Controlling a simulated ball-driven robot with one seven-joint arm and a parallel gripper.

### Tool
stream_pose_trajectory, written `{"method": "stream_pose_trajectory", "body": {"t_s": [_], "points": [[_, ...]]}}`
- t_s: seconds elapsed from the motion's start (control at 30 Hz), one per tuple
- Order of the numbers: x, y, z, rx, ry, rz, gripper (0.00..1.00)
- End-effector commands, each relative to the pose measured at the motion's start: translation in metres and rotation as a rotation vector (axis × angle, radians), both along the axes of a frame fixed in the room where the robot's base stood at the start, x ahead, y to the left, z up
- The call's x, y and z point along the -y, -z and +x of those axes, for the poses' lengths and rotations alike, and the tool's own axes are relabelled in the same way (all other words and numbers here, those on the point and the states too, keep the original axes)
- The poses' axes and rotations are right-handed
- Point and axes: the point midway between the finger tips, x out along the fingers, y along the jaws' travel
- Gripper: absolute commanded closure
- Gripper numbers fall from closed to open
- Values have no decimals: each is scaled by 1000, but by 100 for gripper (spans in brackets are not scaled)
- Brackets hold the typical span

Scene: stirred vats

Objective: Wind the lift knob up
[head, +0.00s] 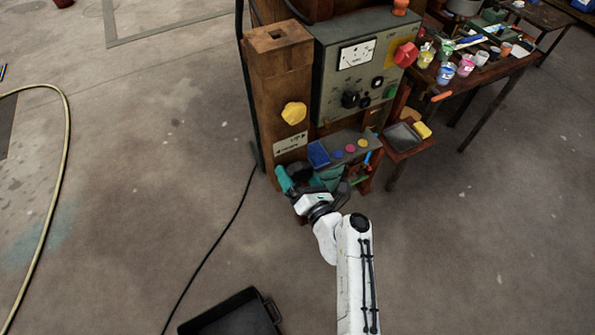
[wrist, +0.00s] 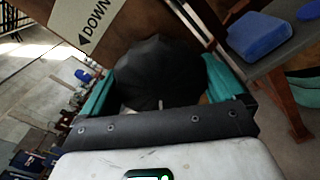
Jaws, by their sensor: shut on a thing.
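The lift knob (wrist: 160,72) is a black, faceted round knob seen close up in the wrist view. It sits low on the wooden post (head: 280,85), below a pale label (head: 290,143). In the wrist view the label (wrist: 85,20) reads "DOWN" with an arrow. My gripper (wrist: 168,88) has its teal fingers on both sides of the knob and is shut on it.
A yellow knob (head: 294,113) is higher on the post. A grey control box (head: 350,70) with dials stands beside it. A ledge with a blue block (head: 318,154) is right of my gripper. A black tray (head: 232,314) and a cable lie on the floor.

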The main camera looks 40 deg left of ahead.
Motion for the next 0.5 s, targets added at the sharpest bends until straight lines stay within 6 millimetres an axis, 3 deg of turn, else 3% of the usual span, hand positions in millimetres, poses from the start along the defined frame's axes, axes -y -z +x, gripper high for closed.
{"method": "stream_pose_trajectory", "body": {"t_s": [0.5], "points": [[1,0,1,-456,3,186,35]]}}
